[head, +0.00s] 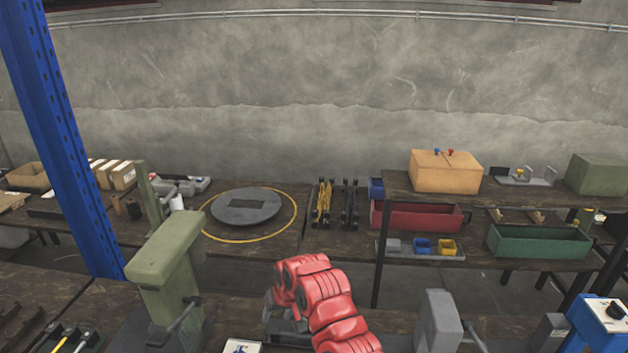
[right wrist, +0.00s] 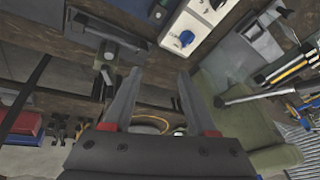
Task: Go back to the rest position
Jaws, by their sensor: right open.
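My right arm is red and comes in from the bottom of the head view. Its gripper (head: 277,308) is partly hidden and hangs over the front workbench, between the green press (head: 165,262) on the left and the grey press (head: 438,318) on the right. In the right wrist view the two fingers of the right gripper (right wrist: 160,88) stand apart with nothing held between them. A white control box with a blue knob (right wrist: 190,22) lies beyond the fingertips, and a green press body (right wrist: 225,100) shows to their right. My left gripper is not in view.
A blue post (head: 62,140) rises at the left. Behind a gap stands a rear bench with a round grey plate (head: 246,206). The shelf at right holds a red bin (head: 415,216), a green bin (head: 540,242) and an orange box (head: 445,172). A blue control box (head: 598,322) stands front right.

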